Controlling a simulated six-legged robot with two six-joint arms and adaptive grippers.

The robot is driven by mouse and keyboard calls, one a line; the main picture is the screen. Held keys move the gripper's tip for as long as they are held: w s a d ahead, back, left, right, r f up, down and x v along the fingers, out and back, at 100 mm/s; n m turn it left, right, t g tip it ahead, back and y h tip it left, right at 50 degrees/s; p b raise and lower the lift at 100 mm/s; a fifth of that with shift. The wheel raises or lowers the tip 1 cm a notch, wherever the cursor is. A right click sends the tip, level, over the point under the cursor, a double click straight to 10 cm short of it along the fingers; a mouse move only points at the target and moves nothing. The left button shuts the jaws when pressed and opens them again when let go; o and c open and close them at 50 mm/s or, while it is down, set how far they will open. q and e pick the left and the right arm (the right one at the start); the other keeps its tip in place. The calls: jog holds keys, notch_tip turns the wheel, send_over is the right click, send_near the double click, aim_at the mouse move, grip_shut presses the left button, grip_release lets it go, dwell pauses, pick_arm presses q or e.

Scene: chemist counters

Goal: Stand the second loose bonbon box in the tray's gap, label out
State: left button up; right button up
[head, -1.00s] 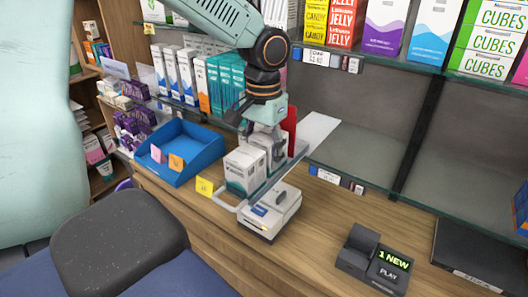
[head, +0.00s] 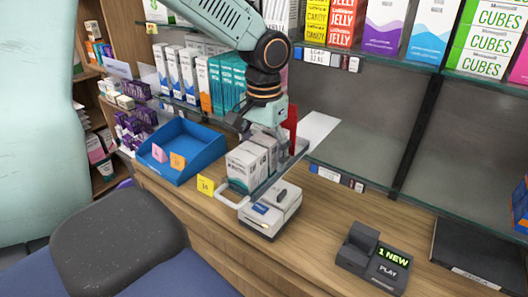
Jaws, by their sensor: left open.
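Several white-grey boxes (head: 242,168) stand upright side by side in a narrow tray (head: 288,166) with a pale rim and a white handle at its near end. I take these to be the bonbon boxes; small print shows on the near one, but it is too small to read. My left gripper (head: 266,136) is open just above the rear boxes, pointing down. Its fingers hide part of the row's far end, so I cannot tell whether a gap is there. No separate loose bonbon box can be made out. My right gripper is not in view.
A white device (head: 270,210) stands right in front of the tray. A blue bin (head: 182,150) is to the left, with a yellow tag (head: 206,186) between. A red upright piece (head: 291,122) is close behind the gripper. A black terminal (head: 374,256) stands right; the counter between is clear.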

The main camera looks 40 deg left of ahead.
pick_arm(q)
jog(key=shift+w+r, duration=0.2)
jog(key=shift+r, duration=0.25)
notch_tip(320, 180, up, 11)
jog(key=shift+s+f, duration=0.15)
jog(key=shift+f, duration=0.05)
jog(key=shift+w+r, duration=0.25)
jog(key=shift+r, duration=0.05)
jog(key=shift+s+r, duration=0.15)
jog(key=shift+s, duration=0.15)
